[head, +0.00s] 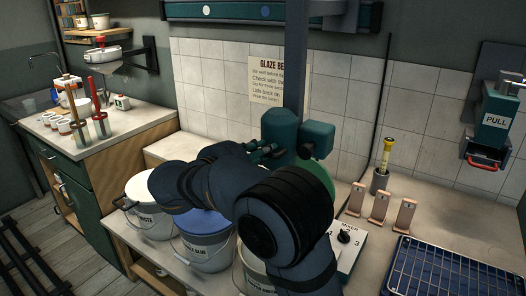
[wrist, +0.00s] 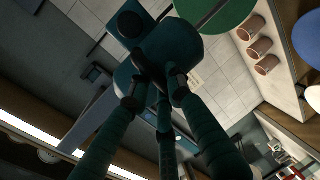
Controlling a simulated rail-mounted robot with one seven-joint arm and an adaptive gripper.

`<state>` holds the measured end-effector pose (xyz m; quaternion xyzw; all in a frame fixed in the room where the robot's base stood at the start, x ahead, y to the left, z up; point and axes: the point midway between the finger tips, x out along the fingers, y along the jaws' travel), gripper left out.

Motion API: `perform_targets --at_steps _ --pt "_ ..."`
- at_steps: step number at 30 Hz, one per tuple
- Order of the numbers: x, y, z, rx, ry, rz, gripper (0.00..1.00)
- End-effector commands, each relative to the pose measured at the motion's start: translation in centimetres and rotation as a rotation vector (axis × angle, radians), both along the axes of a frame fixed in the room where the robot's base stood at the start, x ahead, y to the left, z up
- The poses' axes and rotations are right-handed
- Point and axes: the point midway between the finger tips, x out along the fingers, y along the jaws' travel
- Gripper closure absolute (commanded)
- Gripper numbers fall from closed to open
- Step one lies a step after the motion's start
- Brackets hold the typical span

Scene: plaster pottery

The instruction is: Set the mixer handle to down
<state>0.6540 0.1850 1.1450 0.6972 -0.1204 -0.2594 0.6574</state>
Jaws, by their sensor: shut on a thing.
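The mixer's teal head (head: 281,128) sits on a dark upright column (head: 296,60) behind the work counter, with a teal box (head: 318,140) at its right. My gripper (head: 265,152) is at the front left of the head, partly behind my arm. In the wrist view the mixer head (wrist: 165,42) fills the upper middle. My gripper's dark green fingers (wrist: 153,85) converge just below it and are shut on the mixer handle, which they mostly hide. I cannot tell the handle's exact angle. A green disc (wrist: 227,18) shows beside the head.
Several labelled buckets stand below my arm, including a white one (head: 152,205) and a blue one (head: 205,240). A mixer control box with a knob (head: 344,237), copper-coloured tiles (head: 380,205) and a blue wire rack (head: 450,270) lie to the right.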

Motion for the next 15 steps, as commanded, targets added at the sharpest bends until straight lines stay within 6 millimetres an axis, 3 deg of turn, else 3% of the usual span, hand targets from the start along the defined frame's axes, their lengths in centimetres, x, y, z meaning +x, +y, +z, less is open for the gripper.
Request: perform_targets --at_steps 2,3,12,15 --pt "-0.22 0.02 -0.74 0.000 0.015 -0.004 1.00" --pt "-0.22 0.02 -0.75 0.000 0.015 -0.004 0.80" --pt "-0.20 -0.02 -0.75 -0.001 0.016 -0.005 0.63" --pt "-0.18 -0.02 -0.70 -0.001 0.014 -0.004 0.62"
